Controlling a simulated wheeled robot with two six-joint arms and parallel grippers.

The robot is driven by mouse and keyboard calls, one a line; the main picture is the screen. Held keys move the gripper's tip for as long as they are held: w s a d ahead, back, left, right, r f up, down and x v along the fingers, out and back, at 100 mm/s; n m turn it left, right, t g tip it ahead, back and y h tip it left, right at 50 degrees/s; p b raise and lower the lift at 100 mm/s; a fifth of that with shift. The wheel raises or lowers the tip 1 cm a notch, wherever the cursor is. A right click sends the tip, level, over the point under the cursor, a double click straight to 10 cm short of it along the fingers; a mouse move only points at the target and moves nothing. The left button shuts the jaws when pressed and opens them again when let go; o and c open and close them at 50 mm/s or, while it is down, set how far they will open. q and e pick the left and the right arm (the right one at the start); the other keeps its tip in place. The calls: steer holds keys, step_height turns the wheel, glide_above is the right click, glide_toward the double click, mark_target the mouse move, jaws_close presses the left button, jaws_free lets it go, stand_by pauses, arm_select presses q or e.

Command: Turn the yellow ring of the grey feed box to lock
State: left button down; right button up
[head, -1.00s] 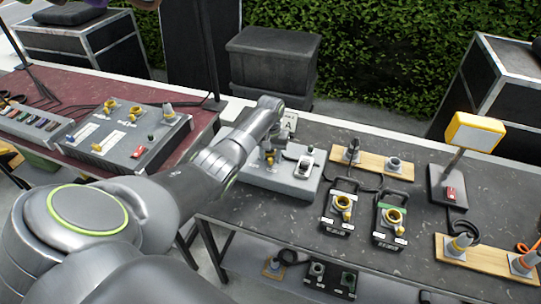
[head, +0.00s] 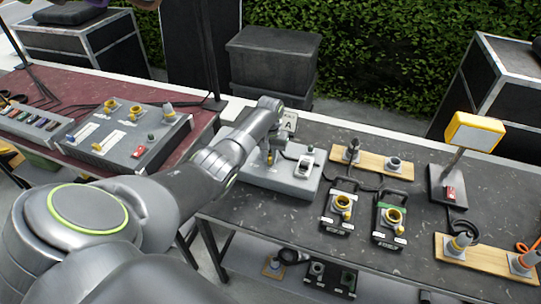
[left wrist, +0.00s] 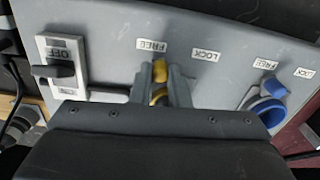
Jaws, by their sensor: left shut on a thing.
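The grey feed box (head: 290,181) stands on the dark table, partly behind my left arm in the head view. In the left wrist view its grey panel (left wrist: 112,40) fills most of the picture. My left gripper (left wrist: 164,85) is shut on the yellow ring (left wrist: 160,70), one finger on each side of its lug. The lug points at the FREE label (left wrist: 150,45). The LOCK label (left wrist: 205,55) is to the right. The rest of the ring is hidden by the gripper. My right gripper is in neither view.
A blue ring (left wrist: 268,105) sits on the panel to the right, and an OFF switch (left wrist: 55,70) to the left. Two small black boxes with yellow rings (head: 341,206) and a wooden board (head: 372,163) stand right of the feed box. A yellow lamp (head: 474,132) stands farther right.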

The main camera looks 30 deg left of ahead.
arm_select(q)
steer(key=shift+s+a+r+m+p, duration=0.2)
steer(key=shift+a+m+p, duration=0.2)
steer(key=shift+m, duration=0.5)
steer(key=shift+s+a+f+m, duration=0.15)
steer(key=shift+a+m, duration=0.35)
steer(key=shift+m, duration=0.7)
steer(key=a+m, duration=0.1)
steer(key=m, duration=0.1)
steer(key=shift+s+m, duration=0.1)
steer(key=shift+m, duration=0.2)
steer(key=shift+a+m, duration=0.6)
steer(key=shift+m, duration=0.7)
steer(key=c, duration=1.4)
jaws_free()
steer(key=shift+r, duration=0.55)
step_height(320, 180, up, 16)
steer(key=b, duration=0.2)
steer(key=shift+r+b, duration=0.2)
steer(key=shift+b, duration=0.15)
